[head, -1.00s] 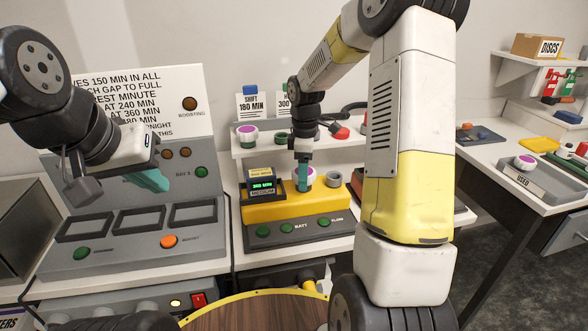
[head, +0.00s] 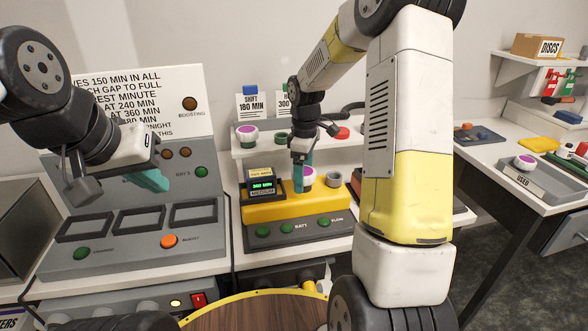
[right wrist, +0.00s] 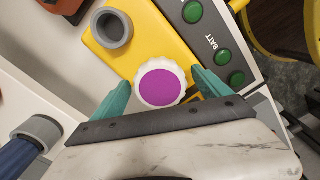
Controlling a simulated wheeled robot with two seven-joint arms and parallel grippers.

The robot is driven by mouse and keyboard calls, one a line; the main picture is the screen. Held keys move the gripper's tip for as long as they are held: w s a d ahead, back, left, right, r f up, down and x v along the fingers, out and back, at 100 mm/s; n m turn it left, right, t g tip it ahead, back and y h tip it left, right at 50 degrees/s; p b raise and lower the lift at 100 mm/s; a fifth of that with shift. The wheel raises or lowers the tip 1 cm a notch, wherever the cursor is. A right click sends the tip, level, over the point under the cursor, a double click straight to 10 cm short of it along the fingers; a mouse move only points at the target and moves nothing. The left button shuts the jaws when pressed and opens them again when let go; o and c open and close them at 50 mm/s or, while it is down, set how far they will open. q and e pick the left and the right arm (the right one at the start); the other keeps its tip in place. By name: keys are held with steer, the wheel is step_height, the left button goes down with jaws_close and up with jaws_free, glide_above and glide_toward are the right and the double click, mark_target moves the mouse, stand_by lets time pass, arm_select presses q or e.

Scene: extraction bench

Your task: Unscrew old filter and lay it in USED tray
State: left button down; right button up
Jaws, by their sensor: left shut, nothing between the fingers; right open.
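A white, ridged filter with a purple top (right wrist: 160,83) sits upright on the yellow unit (head: 270,206); it also shows in the head view (head: 309,176), partly covered by a teal finger. My right gripper (right wrist: 161,92) is open, pointing down, with one finger on each side of the filter and visible gaps to it in the right wrist view. My left gripper (head: 152,181) is shut and empty, in front of the grey panel at left. The grey USED tray (head: 550,184) is on the right-hand bench, with a white, purple-topped filter (head: 524,162) in it.
A grey open socket (right wrist: 113,28) is beside the filter on the yellow unit. Green buttons (head: 263,232) line its front. A shelf (head: 268,148) with purple- and green-marked parts stands behind. My right arm crosses between the unit and the USED tray.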

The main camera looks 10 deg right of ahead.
steer(key=m, duration=0.8)
steer(key=shift+m, duration=0.3)
steer(key=m, duration=0.6)
steer(key=shift+m, duration=0.4)
steer(key=c, duration=1.5)
steer(key=n, duration=0.4)
steer(key=shift+c, duration=0.3)
